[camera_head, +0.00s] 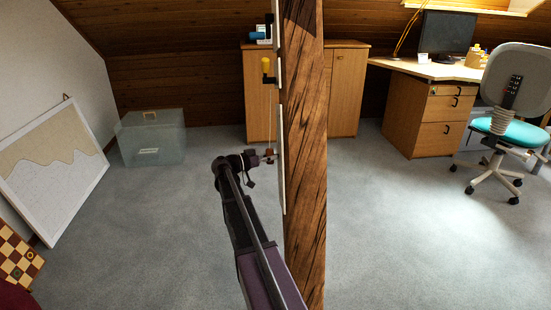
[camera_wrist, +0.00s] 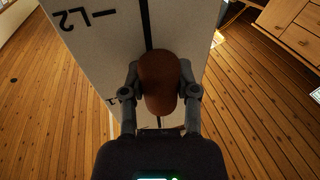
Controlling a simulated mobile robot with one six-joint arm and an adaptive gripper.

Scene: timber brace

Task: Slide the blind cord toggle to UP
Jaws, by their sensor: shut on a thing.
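The brown cord toggle (camera_wrist: 158,82) sits between the two fingers of my gripper (camera_wrist: 160,92), which is shut on it. A black line runs behind the toggle along a white board (camera_wrist: 90,45). The board bears an upside-down "L2" beside a tick, and another tick partly hidden by the left finger. In the head view, my gripper (camera_head: 258,159) is at the left side of the timber brace (camera_head: 304,150), at the toggle (camera_head: 269,153). A thin cord (camera_head: 270,115) rises above it. I cannot see an UP mark.
The brace hides part of the wooden cabinet (camera_head: 345,95). A clear box (camera_head: 152,140) and a leaning white-framed board (camera_head: 55,165) stand left. A desk (camera_head: 430,70) and chair (camera_head: 510,110) stand right. Carpet between is clear.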

